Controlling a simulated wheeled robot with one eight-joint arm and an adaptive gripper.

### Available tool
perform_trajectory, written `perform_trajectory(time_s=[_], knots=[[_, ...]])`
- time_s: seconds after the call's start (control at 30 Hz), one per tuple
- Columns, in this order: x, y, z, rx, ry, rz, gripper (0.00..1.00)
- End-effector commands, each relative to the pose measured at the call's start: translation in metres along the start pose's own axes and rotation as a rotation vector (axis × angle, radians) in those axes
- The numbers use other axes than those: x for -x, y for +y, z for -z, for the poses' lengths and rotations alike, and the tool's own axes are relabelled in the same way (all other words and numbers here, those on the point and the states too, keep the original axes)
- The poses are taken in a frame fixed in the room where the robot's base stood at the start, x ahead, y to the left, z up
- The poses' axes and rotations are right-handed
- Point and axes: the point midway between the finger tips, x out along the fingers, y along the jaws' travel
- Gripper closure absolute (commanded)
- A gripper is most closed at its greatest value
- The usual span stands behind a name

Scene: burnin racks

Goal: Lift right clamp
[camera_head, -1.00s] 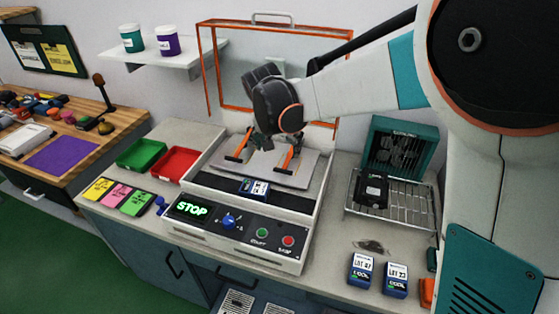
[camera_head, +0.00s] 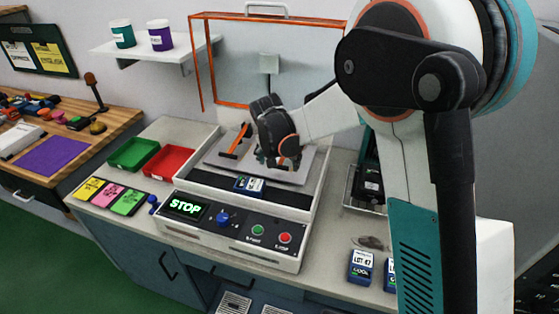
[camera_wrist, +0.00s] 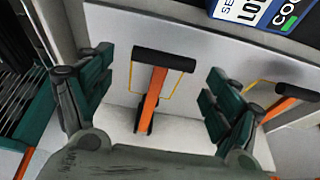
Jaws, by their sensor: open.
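The right clamp (camera_wrist: 152,92), an orange lever with a black crossbar handle and a thin yellow wire frame, stands on the pale plate in the wrist view. My gripper (camera_wrist: 156,100) is open, with its green-padded fingers on either side of the clamp and gaps on both sides. In the head view my gripper (camera_head: 277,162) is over the right part of the plate and hides most of the right clamp. The left clamp (camera_head: 236,142), also orange with a black handle, is in plain view; part of it shows at the wrist view's right edge (camera_wrist: 280,108).
A blue-and-white labelled module (camera_head: 249,185) lies in the machine in front of the plate. The orange-framed lid (camera_head: 204,70) stands open behind. A wire rack (camera_head: 352,203) stands to the right, green (camera_head: 134,143) and red (camera_head: 166,172) trays to the left.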

Motion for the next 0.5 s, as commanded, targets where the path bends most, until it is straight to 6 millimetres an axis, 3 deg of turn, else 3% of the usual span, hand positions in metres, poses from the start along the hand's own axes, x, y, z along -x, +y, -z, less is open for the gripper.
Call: perform_trajectory(time_s=[0.13,0.4,0.5], knots=[[0.0003,0.0,0.0001,0.0,0.0,0.0,0.19],[0.0003,0.0,0.0001,0.0,0.0,0.0,0.77],[0.0008,0.0,0.0004,0.0,-0.002,0.0,0.77]])
